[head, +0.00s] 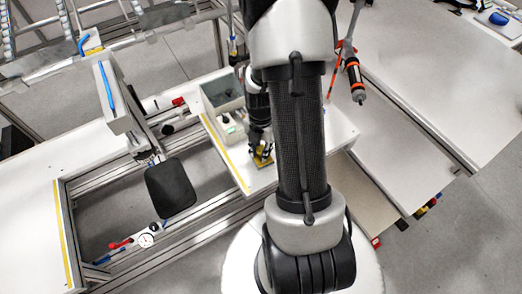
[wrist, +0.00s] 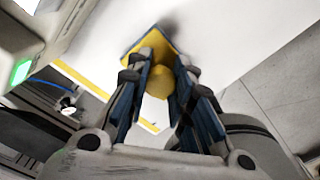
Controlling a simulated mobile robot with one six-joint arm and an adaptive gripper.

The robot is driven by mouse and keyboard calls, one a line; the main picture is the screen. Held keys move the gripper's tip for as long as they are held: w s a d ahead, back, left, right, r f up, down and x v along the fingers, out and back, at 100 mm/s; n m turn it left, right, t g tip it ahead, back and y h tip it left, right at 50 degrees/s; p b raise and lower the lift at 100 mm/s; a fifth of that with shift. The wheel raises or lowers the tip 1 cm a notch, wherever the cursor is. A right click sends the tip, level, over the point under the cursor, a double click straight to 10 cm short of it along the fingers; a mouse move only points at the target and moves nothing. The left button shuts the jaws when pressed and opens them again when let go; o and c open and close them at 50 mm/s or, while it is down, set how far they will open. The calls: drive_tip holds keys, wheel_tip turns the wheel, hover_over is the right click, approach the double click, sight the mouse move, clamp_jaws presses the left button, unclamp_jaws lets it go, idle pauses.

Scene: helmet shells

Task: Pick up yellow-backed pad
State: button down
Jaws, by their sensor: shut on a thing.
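The yellow-backed pad (wrist: 147,44) is a flat square with a yellow face and a round yellow knob (wrist: 160,82) on it, seen in the wrist view. My gripper (wrist: 163,85) is shut on the knob, with a finger on each side. In the head view the pad (head: 263,161) shows as a small yellow patch at the tips of my gripper (head: 261,150), over the white table. The pad is at or close to the white surface; I cannot tell whether it touches. The fingers hide part of the pad.
A grey-green bin (head: 222,92) and a box with a green light (head: 231,130) stand beside my gripper on the white table (head: 232,160). A dark pad-like plate (head: 171,187) hangs over the metal frame at left. An orange-black tool (head: 355,80) hangs at right.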

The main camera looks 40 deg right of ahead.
wheel_tip(320, 180, up, 20)
drive_tip(key=p, duration=0.6)
drive_tip(key=shift+f, duration=0.25)
drive_tip(key=c, duration=2)
unclamp_jaws()
drive_tip(key=c, duration=0.4)
